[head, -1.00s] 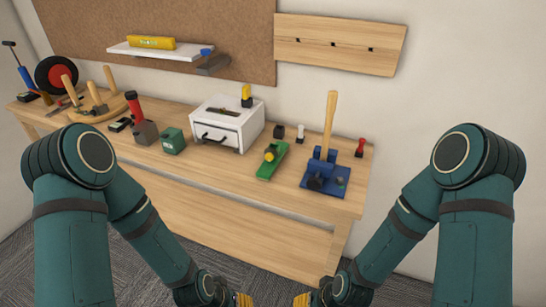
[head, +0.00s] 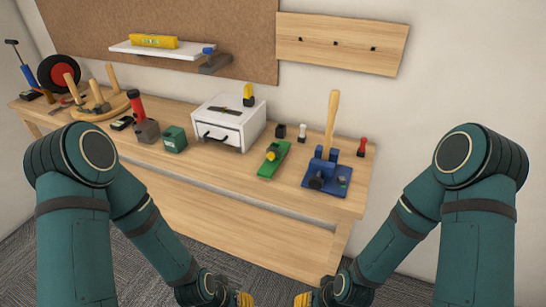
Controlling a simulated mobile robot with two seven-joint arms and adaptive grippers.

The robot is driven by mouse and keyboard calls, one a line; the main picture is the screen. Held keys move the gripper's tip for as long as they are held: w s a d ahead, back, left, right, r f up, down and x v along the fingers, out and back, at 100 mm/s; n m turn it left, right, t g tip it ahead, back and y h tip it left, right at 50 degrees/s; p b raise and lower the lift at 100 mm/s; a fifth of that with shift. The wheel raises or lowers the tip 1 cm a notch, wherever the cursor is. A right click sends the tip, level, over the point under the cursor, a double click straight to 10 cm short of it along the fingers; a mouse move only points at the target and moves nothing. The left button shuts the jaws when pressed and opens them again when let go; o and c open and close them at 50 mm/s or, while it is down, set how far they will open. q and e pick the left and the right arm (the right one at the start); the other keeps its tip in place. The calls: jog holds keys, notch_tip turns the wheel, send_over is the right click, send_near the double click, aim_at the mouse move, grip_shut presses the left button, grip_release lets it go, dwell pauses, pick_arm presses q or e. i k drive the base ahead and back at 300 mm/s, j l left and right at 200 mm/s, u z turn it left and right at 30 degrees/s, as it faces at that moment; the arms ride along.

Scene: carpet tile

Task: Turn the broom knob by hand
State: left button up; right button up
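A wooden broom handle (head: 332,122) stands upright in a blue clamp fixture (head: 326,192) at the right end of the workbench. A dark knob (head: 316,183) sits low on the front of the fixture. My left gripper (head: 244,299) and my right gripper (head: 303,300) are at the bottom edge of the head view, below and in front of the bench, well apart from the fixture. Only their yellow tips show and the rest is cut off, so I cannot tell whether they are open or shut.
A white drawer box (head: 214,145) stands further left. A small red item (head: 362,147) is right of the handle. The bench front is clear.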

aim_at(271, 156)
jog(key=z, duration=0.9)
jog(key=j+z, duration=0.85)
jog(key=z, duration=0.15)
jog(key=k+j+z, duration=0.15)
jog(key=j, duration=0.15)
jog(key=j+z, duration=0.15)
jog(key=j, duration=0.15)
jog(key=k+j+z, duration=0.15)
jog(key=k+j, duration=0.15)
jog(key=j, duration=0.2)
jog(key=k+j, duration=0.15)
jog(key=j, duration=0.2)
jog(key=k+j+z, duration=0.1)
jog(key=j, duration=0.2)
jog(key=i+j, duration=0.1)
jog(key=j, duration=0.15)
jog(key=i+j, duration=0.1)
jog(key=j, duration=0.15)
